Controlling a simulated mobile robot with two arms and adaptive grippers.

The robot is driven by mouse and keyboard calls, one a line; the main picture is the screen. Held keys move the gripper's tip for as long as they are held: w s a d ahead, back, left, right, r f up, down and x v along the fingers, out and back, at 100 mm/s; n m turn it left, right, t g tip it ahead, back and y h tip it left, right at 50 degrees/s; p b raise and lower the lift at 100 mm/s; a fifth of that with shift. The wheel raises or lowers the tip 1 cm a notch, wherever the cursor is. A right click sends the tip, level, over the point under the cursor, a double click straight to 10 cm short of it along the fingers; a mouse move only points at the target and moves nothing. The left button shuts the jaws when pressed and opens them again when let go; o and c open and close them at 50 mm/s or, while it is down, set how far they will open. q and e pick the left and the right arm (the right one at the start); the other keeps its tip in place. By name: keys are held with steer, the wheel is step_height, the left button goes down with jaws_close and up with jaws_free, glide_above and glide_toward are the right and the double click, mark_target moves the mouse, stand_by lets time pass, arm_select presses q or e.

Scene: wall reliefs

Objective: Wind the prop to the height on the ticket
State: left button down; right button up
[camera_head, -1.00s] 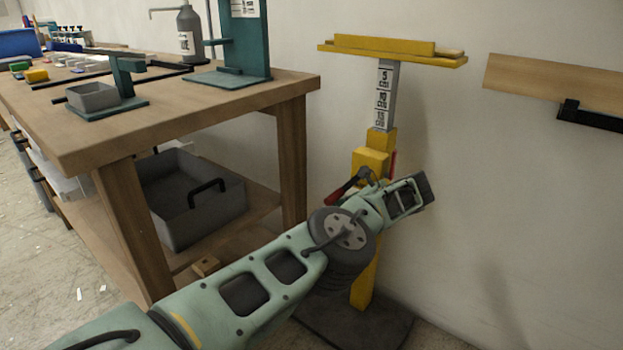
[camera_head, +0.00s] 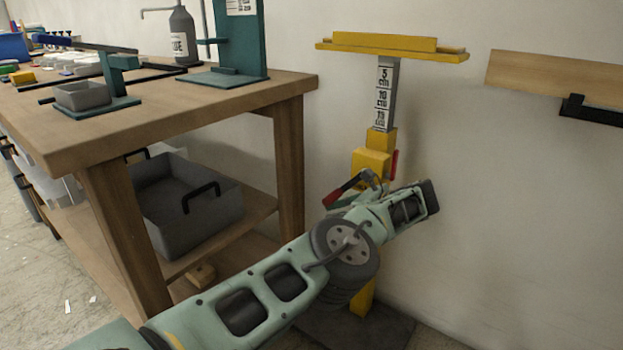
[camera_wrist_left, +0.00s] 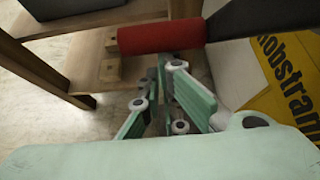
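The prop is a yellow post (camera_head: 372,163) on a dark base plate, with a yellow cradle (camera_head: 392,47) on top. Its grey inner column (camera_head: 384,95) shows a printed scale; a 5 reads near the top, the lower marks are too small. A crank with a red handle (camera_head: 340,192) sticks out at the post's left. My left gripper (camera_head: 350,203) is at the handle, partly hidden by its own wrist. In the left wrist view, the red handle (camera_wrist_left: 160,37) lies across the fingertips; whether they clamp it is unclear. My right gripper is out of view.
A wooden bench (camera_head: 150,120) stands at left with a teal stand (camera_head: 237,50) bearing a printed sheet (camera_head: 240,6), unreadable here. A grey bin (camera_head: 200,220) sits on its lower shelf. A wooden wall board (camera_head: 560,80) hangs at right. The wall between is clear.

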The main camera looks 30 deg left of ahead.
arm_select(q)
steer(key=shift+w+a+r, duration=0.1)
steer(key=shift+a+r, duration=0.2)
steer(key=shift+r, duration=0.15)
steer(key=shift+a+r, duration=0.15)
steer(key=shift+a, duration=0.1)
